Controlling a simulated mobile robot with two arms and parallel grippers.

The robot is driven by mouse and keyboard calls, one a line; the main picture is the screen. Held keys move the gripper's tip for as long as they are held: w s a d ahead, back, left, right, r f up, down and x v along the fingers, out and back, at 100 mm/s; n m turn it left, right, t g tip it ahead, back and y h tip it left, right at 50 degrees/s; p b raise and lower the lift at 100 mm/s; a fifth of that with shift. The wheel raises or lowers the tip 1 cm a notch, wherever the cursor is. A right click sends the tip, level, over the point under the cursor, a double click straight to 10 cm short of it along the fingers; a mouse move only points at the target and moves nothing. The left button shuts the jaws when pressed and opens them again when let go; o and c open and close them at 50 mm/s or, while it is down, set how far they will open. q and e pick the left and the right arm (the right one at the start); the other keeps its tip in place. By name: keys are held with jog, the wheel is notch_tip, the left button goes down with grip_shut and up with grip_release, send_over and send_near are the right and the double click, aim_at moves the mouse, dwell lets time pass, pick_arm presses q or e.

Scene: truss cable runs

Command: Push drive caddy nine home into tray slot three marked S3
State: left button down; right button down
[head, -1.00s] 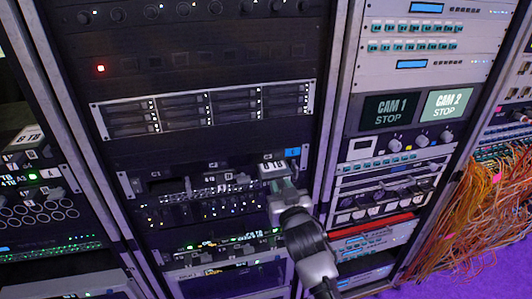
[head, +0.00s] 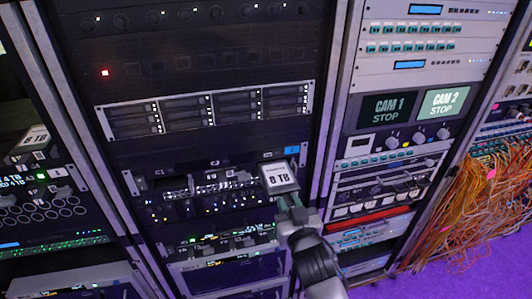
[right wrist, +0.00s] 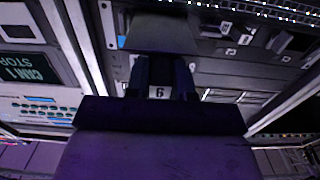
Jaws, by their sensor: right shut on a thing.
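The drive caddy (head: 279,176) has a white label reading 8 TB and stands out in front of the tray (head: 218,166) in the middle rack. My right gripper (head: 290,199) is shut on its near end. The right wrist view shows the caddy (right wrist: 160,35) as a grey block beyond the fingers (right wrist: 162,75). A small tag (right wrist: 159,92) there reads 6, or 9 if the view is upside down. The tray's small slot tags are too small to read, so I cannot pick out S3. The caddy covers the tray's right part. My left gripper is not in view.
A drive unit with several bays (head: 210,109) sits above the tray. Units with green lights (head: 232,240) lie below it. Rack posts (head: 325,110) stand close on the right. Another labelled caddy (head: 35,136) shows at the left rack. Orange cables (head: 460,215) hang far right.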

jog(key=shift+p+v, duration=1)
jog(key=shift+v, duration=1)
